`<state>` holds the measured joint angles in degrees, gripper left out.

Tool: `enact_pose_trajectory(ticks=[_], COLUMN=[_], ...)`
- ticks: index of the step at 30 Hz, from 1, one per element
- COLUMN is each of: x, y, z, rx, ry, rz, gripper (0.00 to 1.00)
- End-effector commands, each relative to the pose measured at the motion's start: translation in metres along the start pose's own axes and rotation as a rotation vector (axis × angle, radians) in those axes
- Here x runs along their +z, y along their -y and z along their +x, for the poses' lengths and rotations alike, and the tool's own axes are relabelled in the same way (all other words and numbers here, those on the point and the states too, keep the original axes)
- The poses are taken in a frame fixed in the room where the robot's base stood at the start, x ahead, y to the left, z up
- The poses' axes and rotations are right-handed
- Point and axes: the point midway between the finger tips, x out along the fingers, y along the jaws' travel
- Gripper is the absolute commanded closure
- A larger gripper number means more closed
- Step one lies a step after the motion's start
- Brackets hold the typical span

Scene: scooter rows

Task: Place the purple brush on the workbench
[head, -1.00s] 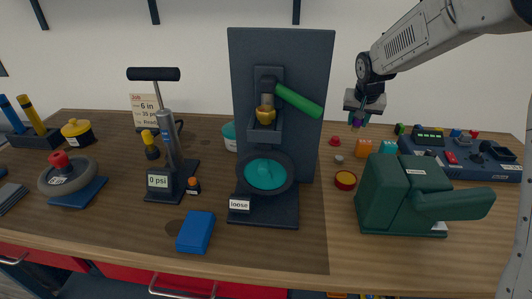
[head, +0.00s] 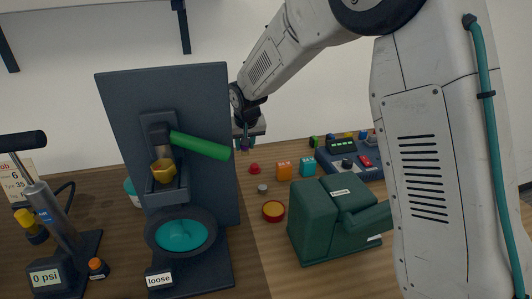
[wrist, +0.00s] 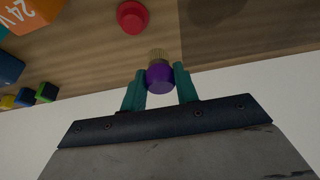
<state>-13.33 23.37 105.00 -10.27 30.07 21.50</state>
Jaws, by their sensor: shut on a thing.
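The purple brush (wrist: 160,78) has a purple body and a tan bristle end, seen in the wrist view between my gripper's two teal fingers. My gripper (head: 244,143) is shut on it. In the head view the gripper hangs above the back of the workbench (head: 262,235), just right of the dark upright panel, with a bit of purple showing under it. In the wrist view the bristles point toward the wooden benchtop. The brush appears held clear of the bench; the exact gap is hard to tell.
The dark panel (head: 105,130) with a green handle (head: 200,145) stands left of the gripper. A red button-like piece (head: 254,168), an orange block (head: 284,170), a teal block (head: 308,166), a red-and-yellow round tin (head: 273,211) and a green vise-like block (head: 320,225) stand nearby.

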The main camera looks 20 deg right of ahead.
Motion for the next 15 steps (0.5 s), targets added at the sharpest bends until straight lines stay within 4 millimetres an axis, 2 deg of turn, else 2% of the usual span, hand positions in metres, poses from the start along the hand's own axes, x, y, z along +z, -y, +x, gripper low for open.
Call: enact_pose_trajectory(ticks=[1,3,9,15], x=[-0.001,-0.002,-0.007,-0.009], y=[-0.015,-0.034,-0.080,-0.100], z=[0.002,0.005,0.011,0.014], rx=[0.002,0.002,0.000,-0.002], ry=[0.001,0.002,0.000,0.000], rz=[0.007,0.005,0.003,-0.002], gripper=[0.95,0.95,0.95,0.95])
